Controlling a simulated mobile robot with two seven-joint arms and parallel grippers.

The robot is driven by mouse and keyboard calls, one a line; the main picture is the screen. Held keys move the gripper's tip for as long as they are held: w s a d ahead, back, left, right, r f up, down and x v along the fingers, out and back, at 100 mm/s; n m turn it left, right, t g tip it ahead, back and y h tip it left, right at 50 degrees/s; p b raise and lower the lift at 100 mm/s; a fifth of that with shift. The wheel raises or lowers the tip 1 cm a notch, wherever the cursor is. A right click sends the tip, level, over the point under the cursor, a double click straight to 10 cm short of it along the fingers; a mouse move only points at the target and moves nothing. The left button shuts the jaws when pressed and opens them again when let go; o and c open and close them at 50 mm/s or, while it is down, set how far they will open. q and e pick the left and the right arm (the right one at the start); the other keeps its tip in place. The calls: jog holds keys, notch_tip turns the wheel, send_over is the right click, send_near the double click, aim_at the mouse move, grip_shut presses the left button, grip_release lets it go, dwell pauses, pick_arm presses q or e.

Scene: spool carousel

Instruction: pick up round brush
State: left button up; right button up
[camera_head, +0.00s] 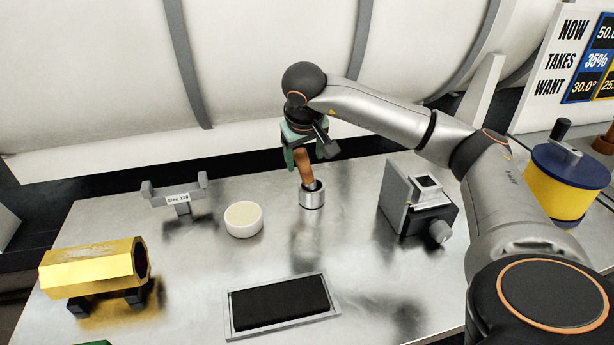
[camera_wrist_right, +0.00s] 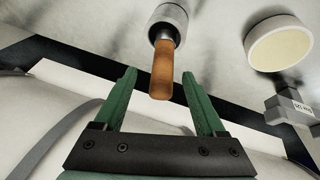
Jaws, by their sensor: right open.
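The round brush (camera_head: 305,166) stands in a small metal cup (camera_head: 312,198) on the metal table, its brown wooden handle up and leaning slightly. Its bristle end is hidden inside the cup. In the right wrist view the handle (camera_wrist_right: 162,72) points down between the two green fingers of my right gripper (camera_wrist_right: 160,88). The fingers are apart, with a gap on each side of the handle. In the head view my right gripper (camera_head: 305,150) is over the top of the handle. My left gripper is not in view.
A white round dish (camera_head: 243,219) and a small labelled stand (camera_head: 178,198) are left of the cup. A grey box with a knob (camera_head: 415,200) is at right. A black pad in a frame (camera_head: 281,305) and a gold hexagonal tube (camera_head: 90,267) lie in front. A large white drum (camera_head: 270,60) stands behind.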

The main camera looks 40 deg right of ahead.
aim_at(303, 169)
jog(key=x, duration=0.6)
jog(key=shift+w+f, duration=0.2)
jog(key=shift+w, duration=0.3)
grip_shut()
